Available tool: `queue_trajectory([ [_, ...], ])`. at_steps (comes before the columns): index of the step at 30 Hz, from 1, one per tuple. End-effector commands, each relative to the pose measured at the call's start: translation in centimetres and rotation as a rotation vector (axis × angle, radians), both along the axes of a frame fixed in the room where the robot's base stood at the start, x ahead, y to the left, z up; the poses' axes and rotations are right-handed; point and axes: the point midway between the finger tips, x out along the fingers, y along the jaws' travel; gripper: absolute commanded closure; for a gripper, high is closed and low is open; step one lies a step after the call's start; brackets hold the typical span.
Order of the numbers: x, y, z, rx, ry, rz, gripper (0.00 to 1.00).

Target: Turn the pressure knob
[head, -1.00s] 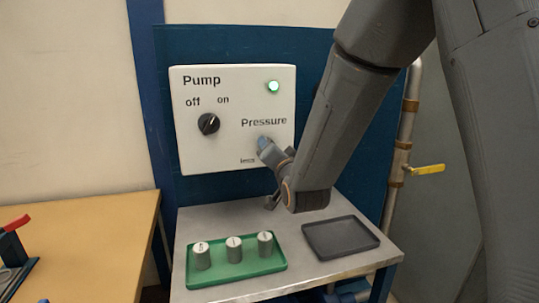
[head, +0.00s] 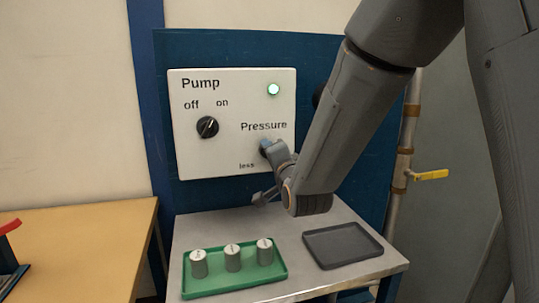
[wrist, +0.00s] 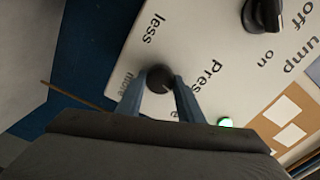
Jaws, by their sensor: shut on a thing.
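The pressure knob (wrist: 160,77) is a round dark knob on the white pump panel (head: 230,155). In the wrist view it sits between the two blue-grey fingers of my gripper (wrist: 160,92), which are shut on its sides. In the head view my gripper (head: 268,149) reaches the panel just under the word "Pressure", and it hides most of the knob. The labels "less" and "more" stand on either side of the knob in the wrist view. "More" is hidden in the head view.
Below, a green tray (head: 218,287) with three grey cylinders and an empty dark tray (head: 342,245) lie on the metal table. A yellow-handled valve (head: 430,175) is at right.

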Motion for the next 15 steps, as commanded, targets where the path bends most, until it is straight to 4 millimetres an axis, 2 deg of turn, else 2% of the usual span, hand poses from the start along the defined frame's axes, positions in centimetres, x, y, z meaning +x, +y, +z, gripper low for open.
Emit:
queue_trajectory([
  [6,-0.05,-0.01,-0.12,-0.002,0.002,0.000,0.89],
  [7,-0.05,-0.01,-0.12,-0.002,0.002,0.000,0.63],
  [9,-0.04,-0.01,-0.11,-0.002,0.002,0.000,0.51],
  [10,-0.04,-0.01,-0.10,-0.002,0.002,0.000,0.47],
  [15,-0.02,-0.01,-0.05,-0.001,0.001,0.001,0.47],
])
